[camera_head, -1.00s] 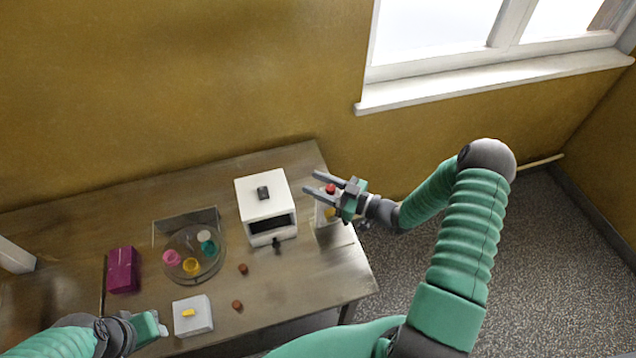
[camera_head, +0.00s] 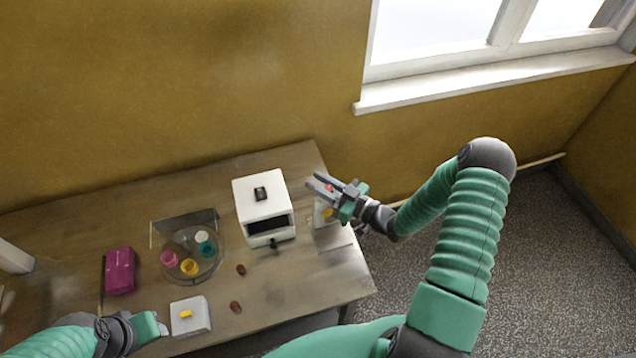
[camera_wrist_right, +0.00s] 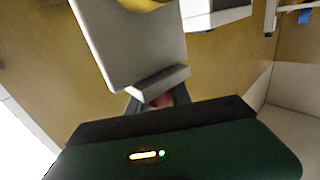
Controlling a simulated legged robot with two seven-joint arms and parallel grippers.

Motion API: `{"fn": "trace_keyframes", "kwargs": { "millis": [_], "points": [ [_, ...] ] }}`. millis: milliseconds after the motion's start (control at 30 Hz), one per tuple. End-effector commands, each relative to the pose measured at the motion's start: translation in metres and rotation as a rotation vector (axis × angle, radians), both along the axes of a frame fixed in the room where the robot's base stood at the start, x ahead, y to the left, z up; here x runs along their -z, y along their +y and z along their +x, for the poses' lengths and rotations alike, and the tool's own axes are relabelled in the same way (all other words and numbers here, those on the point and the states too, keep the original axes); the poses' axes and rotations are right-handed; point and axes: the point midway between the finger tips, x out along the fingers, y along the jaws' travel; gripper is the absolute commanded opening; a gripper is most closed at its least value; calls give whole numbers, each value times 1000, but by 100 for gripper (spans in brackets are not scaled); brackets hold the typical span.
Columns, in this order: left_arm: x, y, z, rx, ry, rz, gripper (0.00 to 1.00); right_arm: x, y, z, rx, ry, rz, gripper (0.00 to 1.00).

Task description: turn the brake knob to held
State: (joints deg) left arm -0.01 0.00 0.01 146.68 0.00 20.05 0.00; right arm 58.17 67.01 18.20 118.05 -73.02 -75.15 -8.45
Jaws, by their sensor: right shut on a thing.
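A white upright unit (camera_head: 322,213) stands at the table's right end, with a red knob (camera_head: 329,187) on top and a yellow part (camera_head: 327,212) on its face. My right gripper (camera_head: 313,179) is level over it, its fingers either side of the red knob and shut on it. In the right wrist view the red knob (camera_wrist_right: 163,100) shows between the fingertips, partly hidden, beside the white unit (camera_wrist_right: 135,45). No marking shows which knob is the brake or its setting. My left gripper (camera_head: 158,328) is low at the left, beside a white box (camera_head: 205,323) with a yellow knob (camera_head: 186,314).
A white machine (camera_head: 262,190) with a dark opening and black top knob stands left of my right gripper. A round tray (camera_head: 212,268) holds several coloured cups. A magenta block (camera_head: 120,271) and two brown pieces (camera_head: 241,269) lie on the table (camera_head: 290,290).

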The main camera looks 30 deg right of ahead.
Motion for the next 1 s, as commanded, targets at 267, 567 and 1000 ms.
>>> {"fn": "trace_keyframes", "kwargs": {
  "millis": [267, 567, 1000],
  "points": [
    [5, 0, 0, 0, 0, 0, 36, 4, -6, 0, 236, 8, 0, 0],
    [13, 0, 0, 0, 0, 0, 36, 4, -14, 1, 519, 7, -2, 0],
    [29, 0, 0, 0, 0, 0, 36, 4, -25, -1, 934, 0, -3, 0]
  ]
}}
